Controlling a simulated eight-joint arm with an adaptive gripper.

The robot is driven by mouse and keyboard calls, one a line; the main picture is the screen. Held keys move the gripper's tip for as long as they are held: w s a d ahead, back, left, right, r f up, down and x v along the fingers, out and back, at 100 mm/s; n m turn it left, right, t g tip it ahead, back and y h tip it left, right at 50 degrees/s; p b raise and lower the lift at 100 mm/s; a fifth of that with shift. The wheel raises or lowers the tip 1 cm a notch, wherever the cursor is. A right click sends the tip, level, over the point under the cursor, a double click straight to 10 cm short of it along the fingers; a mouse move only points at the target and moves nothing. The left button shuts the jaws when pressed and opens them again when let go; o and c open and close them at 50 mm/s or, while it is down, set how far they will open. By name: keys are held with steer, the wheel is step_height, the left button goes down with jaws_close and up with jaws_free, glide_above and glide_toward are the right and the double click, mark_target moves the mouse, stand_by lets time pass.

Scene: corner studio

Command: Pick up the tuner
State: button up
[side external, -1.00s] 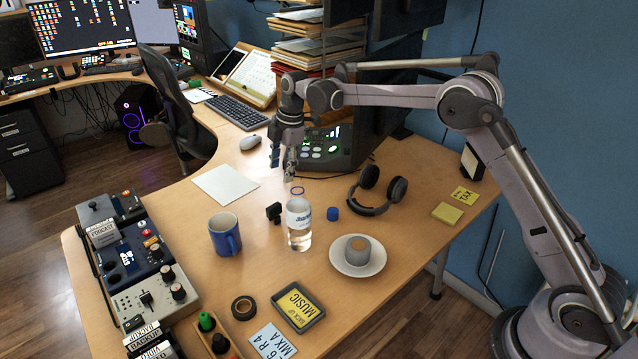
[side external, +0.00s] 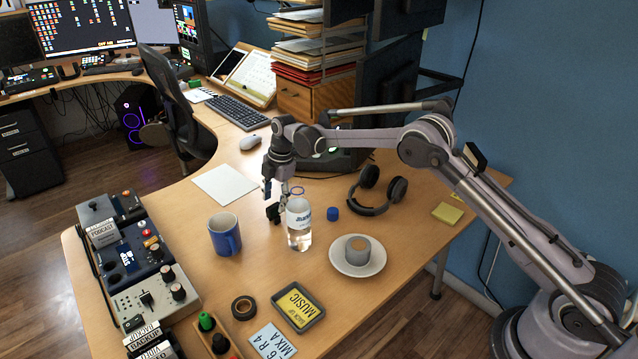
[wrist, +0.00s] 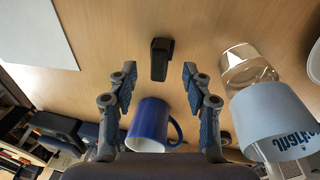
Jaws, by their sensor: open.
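The tuner is the small black clip-like block (side external: 274,216) on the desk, just left of the water bottle; my fingers partly cover it in the side view. In the wrist view the tuner (wrist: 161,60) lies on the bare wood, centred between and slightly beyond my fingertips. My gripper (side external: 276,198) points down, low above the tuner. In the wrist view my gripper (wrist: 160,74) is open, with one finger on each side and nothing between them.
The clear bottle (side external: 299,238) stands close on the right of my gripper. The blue mug (side external: 222,241) stands to its left. A blue cap (side external: 333,214), headphones (side external: 375,205) and a plate (side external: 337,262) with a grey cup lie to the right. White paper (side external: 222,183) lies behind left.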

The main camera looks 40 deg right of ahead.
mark_target(274, 206)
steer(key=shift+w+a+f, duration=0.1)
steer(key=shift+a+f, duration=0.05)
steer(key=shift+f, duration=0.75)
steer(key=shift+w+a+f, duration=0.1)
steer(key=shift+f, duration=0.8)
jaws_close()
steer(key=shift+r, duration=0.2)
